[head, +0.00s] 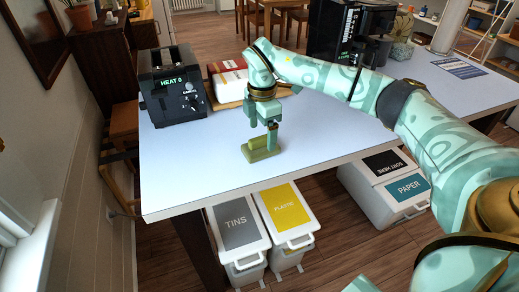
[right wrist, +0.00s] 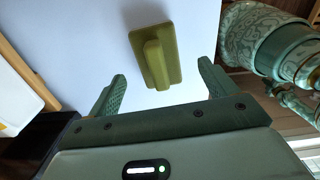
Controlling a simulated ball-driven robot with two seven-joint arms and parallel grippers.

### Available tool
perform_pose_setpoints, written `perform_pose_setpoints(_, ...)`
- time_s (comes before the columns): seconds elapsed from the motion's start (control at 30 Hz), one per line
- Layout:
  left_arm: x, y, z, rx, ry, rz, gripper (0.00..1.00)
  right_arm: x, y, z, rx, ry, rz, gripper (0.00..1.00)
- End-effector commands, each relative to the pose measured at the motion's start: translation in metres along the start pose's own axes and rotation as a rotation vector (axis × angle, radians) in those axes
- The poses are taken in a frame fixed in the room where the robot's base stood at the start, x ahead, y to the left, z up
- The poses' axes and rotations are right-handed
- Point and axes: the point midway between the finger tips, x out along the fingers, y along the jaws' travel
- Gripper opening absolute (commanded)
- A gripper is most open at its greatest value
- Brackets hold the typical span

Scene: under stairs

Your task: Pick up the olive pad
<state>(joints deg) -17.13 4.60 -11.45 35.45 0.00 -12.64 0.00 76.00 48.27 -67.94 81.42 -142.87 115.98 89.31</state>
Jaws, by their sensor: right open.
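The olive pad (head: 262,152) is a flat olive-green block with a raised grip along its top, lying on the white table near its front edge. My right gripper (head: 265,130) hangs over it, pointing down. In the right wrist view the pad (right wrist: 172,42) lies beyond the open, empty fingertips (right wrist: 162,78), roughly centred between them, with bare tabletop on both sides. The fingers look apart from the pad. My left gripper is not in view.
A black heater-like box (head: 172,88) reading "HEAT 0" stands at the table's left, beside a red and white package (head: 228,82) on a wooden board. Lidded bins for tins (head: 238,228) and plastic (head: 287,208) stand below the front edge. The tabletop left of the pad is clear.

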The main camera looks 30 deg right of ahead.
Motion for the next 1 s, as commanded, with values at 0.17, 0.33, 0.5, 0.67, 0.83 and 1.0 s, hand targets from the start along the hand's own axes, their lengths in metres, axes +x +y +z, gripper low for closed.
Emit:
perform_pose_setpoints(0.17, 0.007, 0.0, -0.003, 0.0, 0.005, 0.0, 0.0, 0.016, 0.002, 0.002, 0.0, 0.0, -0.002, 0.85)
perform_pose_setpoints(0.33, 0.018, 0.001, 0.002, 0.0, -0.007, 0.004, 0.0, 0.046, 0.004, 0.005, -0.001, -0.001, -0.004, 0.85)
perform_pose_setpoints(0.5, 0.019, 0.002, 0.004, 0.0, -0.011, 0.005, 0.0, 0.054, 0.004, 0.005, -0.001, 0.0, 0.001, 0.85)
perform_pose_setpoints(0.67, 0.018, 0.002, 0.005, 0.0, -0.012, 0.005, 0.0, 0.052, 0.004, 0.005, 0.0, 0.0, 0.001, 0.73)
perform_pose_setpoints(0.83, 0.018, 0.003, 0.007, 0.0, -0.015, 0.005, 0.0, 0.052, 0.004, 0.006, 0.0, 0.0, 0.001, 0.36)
perform_pose_setpoints(1.0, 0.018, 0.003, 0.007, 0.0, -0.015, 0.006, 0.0, 0.052, 0.004, 0.006, 0.0, 0.0, 0.001, 0.36)
